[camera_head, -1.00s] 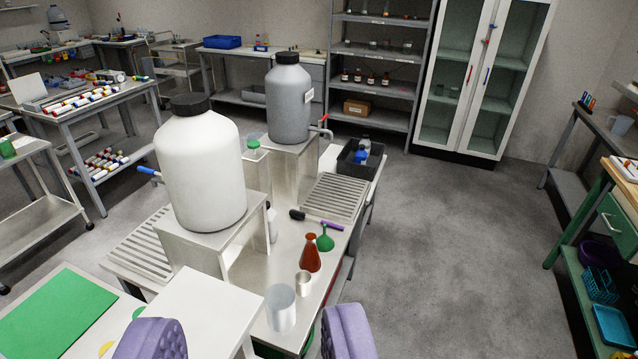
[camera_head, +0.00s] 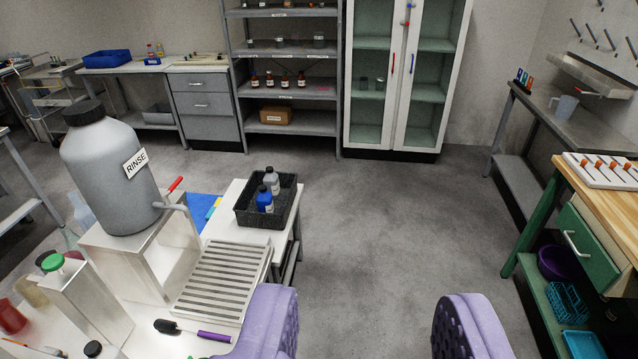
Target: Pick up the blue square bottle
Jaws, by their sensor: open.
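A small blue bottle (camera_head: 265,200) with a dark cap stands in a black basket, beside a grey bottle (camera_head: 272,181) with a dark cap. Its lower part is hidden by the basket wall, so I cannot tell its full shape. The black basket (camera_head: 262,222) sits on the far end of the white bench. My gripper (camera_head: 368,325) shows two purple padded fingers at the bottom of the view, wide apart with nothing between them. It is nearer to me than the basket and to its right.
A large grey RINSE carboy (camera_head: 108,170) stands on a metal stand left of the basket. A slatted drain tray (camera_head: 222,283) and a purple-handled tool (camera_head: 190,330) lie nearer. Open floor (camera_head: 370,220) lies to the right. A wooden-topped green bench (camera_head: 605,205) is at far right.

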